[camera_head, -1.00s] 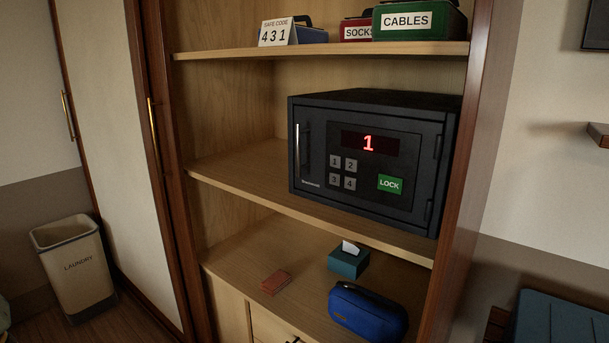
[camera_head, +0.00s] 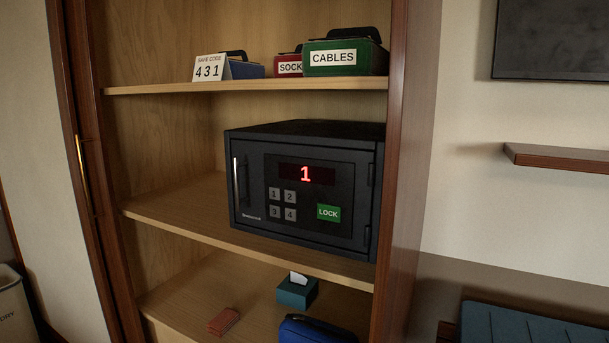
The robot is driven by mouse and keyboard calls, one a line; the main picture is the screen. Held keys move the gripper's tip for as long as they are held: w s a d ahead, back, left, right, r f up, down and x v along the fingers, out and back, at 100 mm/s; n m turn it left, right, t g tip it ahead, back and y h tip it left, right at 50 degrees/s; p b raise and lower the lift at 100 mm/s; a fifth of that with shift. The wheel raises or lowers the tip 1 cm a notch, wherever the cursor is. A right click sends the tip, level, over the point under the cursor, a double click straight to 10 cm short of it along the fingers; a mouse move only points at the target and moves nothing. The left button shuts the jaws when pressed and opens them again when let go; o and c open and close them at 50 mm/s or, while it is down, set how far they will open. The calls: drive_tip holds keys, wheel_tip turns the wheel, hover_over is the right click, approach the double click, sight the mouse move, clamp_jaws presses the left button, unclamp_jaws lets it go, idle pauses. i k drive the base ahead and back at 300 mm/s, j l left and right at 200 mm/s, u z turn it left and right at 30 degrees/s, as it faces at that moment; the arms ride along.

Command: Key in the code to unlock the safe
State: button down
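A dark safe (camera_head: 340,225) stands shut on the middle shelf of an open wooden cupboard. Its display (camera_head: 306,174) shows a single red "1". Below the display on the left are grey keys: 1 (camera_head: 274,194), 2 (camera_head: 290,197), 3 (camera_head: 275,212) and 4 (camera_head: 291,214). A green LOCK button (camera_head: 328,213) is to their right, and a vertical handle (camera_head: 237,180) is at the door's left. A white card (camera_head: 208,70) on the upper shelf reads "SAFE CODE 431". My gripper is not in view.
A green CABLES box (camera_head: 345,55), a red SOCKS box (camera_head: 288,65) and a blue box (camera_head: 247,70) are on the upper shelf. A tissue box (camera_head: 297,293), a reddish block (camera_head: 224,321) and a blue case (camera_head: 315,332) lie below. A wall shelf (camera_head: 560,158) juts out right.

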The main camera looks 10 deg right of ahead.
sight(325, 211)
drive_tip(key=i+j, duration=0.1)
drive_tip(key=j, duration=0.5)
drive_tip(key=z, duration=1.65)
drive_tip(key=i+j, duration=0.05)
drive_tip(key=j, duration=0.05)
